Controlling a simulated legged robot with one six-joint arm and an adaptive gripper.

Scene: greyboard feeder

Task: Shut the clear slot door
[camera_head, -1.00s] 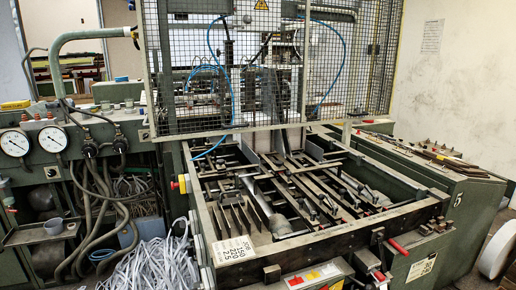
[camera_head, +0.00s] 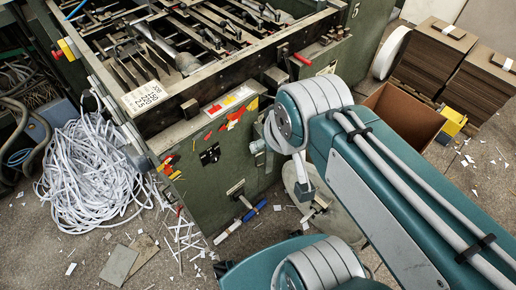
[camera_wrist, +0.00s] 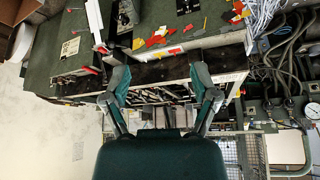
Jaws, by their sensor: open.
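I cannot make out a clear slot door in either view. The green feeder machine (camera_head: 225,165) stands at the upper left of the head view, with its slatted bed on top and red and yellow stickers on its front corner. In the wrist view the machine (camera_wrist: 215,22) appears upside down, with the stickers near the top. My gripper (camera_wrist: 161,76) is open and empty in the wrist view, its two fingers spread wide in front of the machine's dark bed edge. My gripper is not clearly visible in the head view.
A heap of white strapping (camera_head: 85,175) lies on the floor left of the machine. An open cardboard box (camera_head: 405,113) and stacks of brown board (camera_head: 435,62) stand at the right. Paper scraps litter the floor. A wire mesh guard (camera_wrist: 238,152) shows in the wrist view.

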